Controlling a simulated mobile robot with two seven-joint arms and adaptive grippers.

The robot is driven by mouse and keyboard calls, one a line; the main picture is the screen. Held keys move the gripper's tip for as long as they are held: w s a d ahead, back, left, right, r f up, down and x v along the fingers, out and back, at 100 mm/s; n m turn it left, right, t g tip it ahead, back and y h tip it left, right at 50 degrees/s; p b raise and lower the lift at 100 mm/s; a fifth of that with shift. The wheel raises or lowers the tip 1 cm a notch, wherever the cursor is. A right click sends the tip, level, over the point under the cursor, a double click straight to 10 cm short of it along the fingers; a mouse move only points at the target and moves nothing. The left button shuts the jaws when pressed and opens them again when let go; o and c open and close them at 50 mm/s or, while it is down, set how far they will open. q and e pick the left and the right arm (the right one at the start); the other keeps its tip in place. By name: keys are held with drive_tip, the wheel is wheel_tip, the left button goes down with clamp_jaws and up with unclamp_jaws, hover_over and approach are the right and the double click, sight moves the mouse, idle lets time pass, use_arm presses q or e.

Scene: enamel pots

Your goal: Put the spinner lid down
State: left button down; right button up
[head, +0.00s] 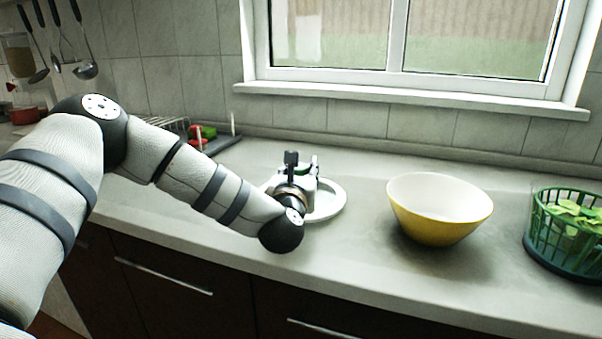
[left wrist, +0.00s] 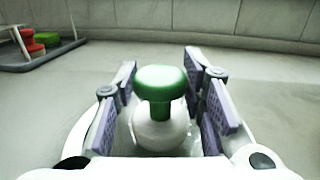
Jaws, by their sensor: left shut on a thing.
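The spinner lid is a white disc (head: 331,203) with a green knob (left wrist: 160,82) on a white round hub. My left gripper (head: 300,172) is over the lid on the left part of the counter, with its fingers on either side of the knob and hub, shut on the lid. In the head view the gripper hides much of the lid. The lid is at or very near the counter surface; I cannot tell if it touches. The green spinner basket (head: 566,228) with leaves stands open at the far right. My right gripper is not in view.
A yellow bowl with white inside (head: 440,208) stands between lid and basket. A dark rack with red and green items (head: 205,135) is behind, at left; it also shows in the left wrist view (left wrist: 38,48). The counter (head: 345,250) is bare around the lid.

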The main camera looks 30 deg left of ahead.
use_arm(q)
drive_tip(key=shift+f, duration=0.1)
drive_tip(key=shift+f, duration=0.2)
drive_tip(key=c, duration=1)
unclamp_jaws()
drive_tip(key=shift+c, duration=0.2)
drive_tip(key=shift+r, duration=0.1)
drive_tip(key=shift+s+d+r, duration=0.1)
drive_tip(key=shift+s+r, duration=0.05)
drive_tip(key=shift+r, duration=0.05)
drive_tip(key=v, duration=1.1)
drive_tip(key=shift+s+d+f, duration=0.15)
drive_tip(key=shift+s, duration=0.15)
